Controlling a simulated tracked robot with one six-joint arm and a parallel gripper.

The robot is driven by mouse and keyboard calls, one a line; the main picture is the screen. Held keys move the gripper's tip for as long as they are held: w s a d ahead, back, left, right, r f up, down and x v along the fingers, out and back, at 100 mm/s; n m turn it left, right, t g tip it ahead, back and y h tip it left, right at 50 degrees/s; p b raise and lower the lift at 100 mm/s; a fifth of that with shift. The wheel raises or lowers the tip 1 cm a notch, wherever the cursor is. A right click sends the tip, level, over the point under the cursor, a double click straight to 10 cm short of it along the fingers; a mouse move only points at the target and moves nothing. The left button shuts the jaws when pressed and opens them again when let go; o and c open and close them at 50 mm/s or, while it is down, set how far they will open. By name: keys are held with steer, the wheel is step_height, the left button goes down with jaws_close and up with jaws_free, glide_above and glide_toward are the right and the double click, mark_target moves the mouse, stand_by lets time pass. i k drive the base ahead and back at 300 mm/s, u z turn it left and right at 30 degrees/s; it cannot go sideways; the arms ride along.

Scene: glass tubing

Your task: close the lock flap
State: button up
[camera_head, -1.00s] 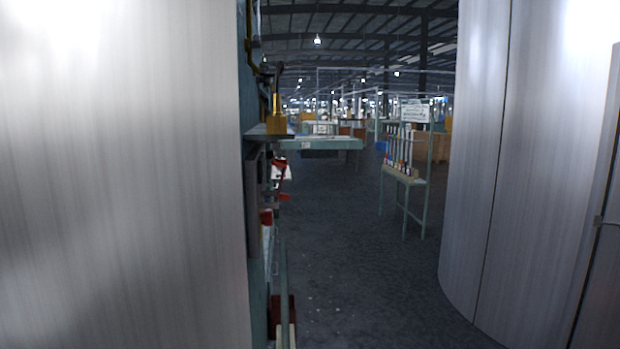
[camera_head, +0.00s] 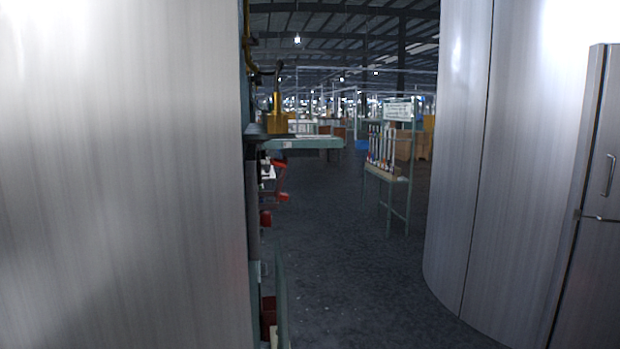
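I cannot make out a lock flap in the head camera view. A tall brushed-metal surface (camera_head: 120,180) fills the left side, very close. On the right stands a curved metal wall (camera_head: 465,160) with a vertical seam. Beside it at the right edge is a flat metal cabinet front (camera_head: 592,180) with a small handle (camera_head: 609,175) and a horizontal split below it. My gripper is not in view.
A dark floor aisle (camera_head: 345,250) runs between the metal surfaces. A green stand (camera_head: 400,180) with upright tubes and a sign is ahead. A green-edged table (camera_head: 305,143) and a brass-coloured fixture (camera_head: 277,115) are at the left, with red parts below.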

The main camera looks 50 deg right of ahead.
mark_target(279, 178)
steer(key=z, duration=1.35)
steer(key=i, duration=1)
steer(key=z, duration=0.05)
steer(key=k, duration=0.5)
steer(key=z, duration=0.55)
